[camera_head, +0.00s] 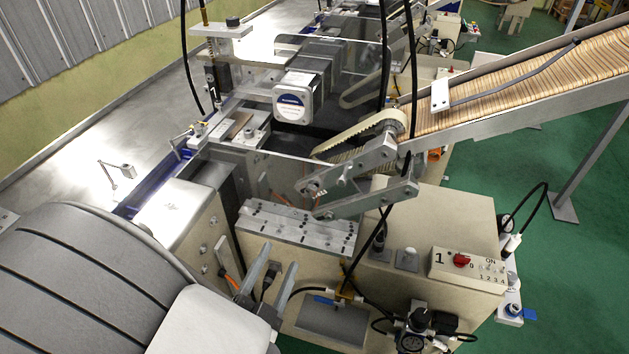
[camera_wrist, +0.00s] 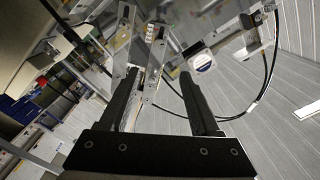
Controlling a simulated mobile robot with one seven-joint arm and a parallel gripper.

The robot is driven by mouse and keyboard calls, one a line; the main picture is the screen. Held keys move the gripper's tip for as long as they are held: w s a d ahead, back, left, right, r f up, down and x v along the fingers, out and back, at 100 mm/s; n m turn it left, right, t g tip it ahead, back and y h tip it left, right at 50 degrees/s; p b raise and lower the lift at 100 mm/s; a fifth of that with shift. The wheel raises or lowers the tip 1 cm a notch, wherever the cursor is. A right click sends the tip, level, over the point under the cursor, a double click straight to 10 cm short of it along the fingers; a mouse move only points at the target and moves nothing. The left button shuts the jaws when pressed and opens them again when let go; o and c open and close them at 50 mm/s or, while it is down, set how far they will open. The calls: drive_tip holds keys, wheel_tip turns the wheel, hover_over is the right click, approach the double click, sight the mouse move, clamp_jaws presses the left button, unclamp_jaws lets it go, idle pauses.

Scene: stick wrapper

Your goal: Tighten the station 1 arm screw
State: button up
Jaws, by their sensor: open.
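The station 1 arm (camera_head: 350,172) is a pair of grey metal link plates at the lower end of the conveyor. Small bolts and a spring-like part (camera_head: 318,190) show at its left end; I cannot tell which is the arm screw. In the wrist view the arm plates (camera_wrist: 125,42) appear beyond the fingers, near the left fingertip. My gripper (camera_head: 279,256) is open and empty, its fingers pointing up in front of the drilled metal block and below the arm, apart from it. In the wrist view, my gripper (camera_wrist: 159,73) has its two dark fingers spread.
A control box marked 1 with a red knob (camera_head: 461,260) sits on the beige cabinet (camera_head: 455,218). A drilled metal block (camera_head: 298,228) lies between gripper and arm. Black cables (camera_head: 412,90) hang close to the arm. A stick-filled conveyor (camera_head: 530,85) rises right. A labelled motor (camera_head: 292,101) stands behind.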

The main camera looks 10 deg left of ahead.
sight(311, 193)
drive_tip(key=w, duration=0.5)
drive_tip(key=w+d+b, duration=0.1)
drive_tip(key=w, duration=1.1)
drive_tip(key=shift+d+b, duration=0.25)
drive_tip(key=shift+b, duration=0.1)
clamp_jaws()
